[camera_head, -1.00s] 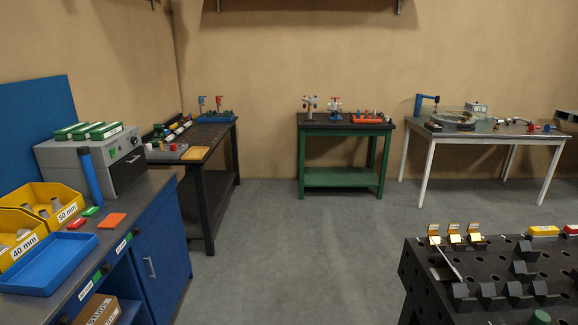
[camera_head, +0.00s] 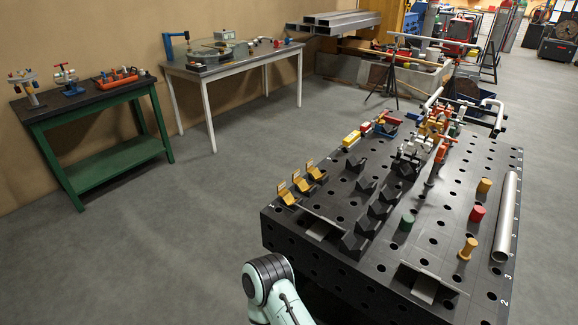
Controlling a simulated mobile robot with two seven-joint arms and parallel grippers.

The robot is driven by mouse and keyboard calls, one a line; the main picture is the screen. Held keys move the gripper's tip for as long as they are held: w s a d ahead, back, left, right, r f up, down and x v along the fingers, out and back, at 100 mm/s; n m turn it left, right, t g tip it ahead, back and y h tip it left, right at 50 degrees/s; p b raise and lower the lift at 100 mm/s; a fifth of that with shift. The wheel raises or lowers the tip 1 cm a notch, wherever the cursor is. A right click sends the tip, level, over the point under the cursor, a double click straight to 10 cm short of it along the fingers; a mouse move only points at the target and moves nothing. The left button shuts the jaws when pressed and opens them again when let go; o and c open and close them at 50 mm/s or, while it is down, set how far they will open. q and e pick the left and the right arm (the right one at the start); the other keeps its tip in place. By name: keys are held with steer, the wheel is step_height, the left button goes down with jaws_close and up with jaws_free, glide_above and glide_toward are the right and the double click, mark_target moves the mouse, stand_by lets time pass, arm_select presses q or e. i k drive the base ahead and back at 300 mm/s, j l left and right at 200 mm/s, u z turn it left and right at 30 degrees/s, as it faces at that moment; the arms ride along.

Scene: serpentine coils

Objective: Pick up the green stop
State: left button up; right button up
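The green stop (camera_head: 407,223) is a short green cylinder standing upright on the black perforated welding table (camera_head: 335,258). It is right of a row of black angled blocks, with bare tabletop around it. Part of one of my arms, mint and dark grey, shows at the bottom, in front of the table's near left corner and well short of the green stop. Neither gripper shows in the frame.
A red stop (camera_head: 477,214), yellow stops (camera_head: 468,248) and a grey pipe (camera_head: 507,216) are on the table's right part. Black blocks (camera_head: 353,244) and gold clamps (camera_head: 301,182) stand left. Grey floor (camera_head: 180,245) lies open between this table and the green bench (camera_head: 115,164).

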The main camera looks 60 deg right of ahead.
mark_target(407, 222)
steer(key=i+z, duration=0.15)
steer(key=z, duration=0.3)
steer(key=i+z, duration=0.1)
steer(key=z, duration=0.35)
steer(key=i+j+z, duration=0.1)
steer(key=z, duration=0.35)
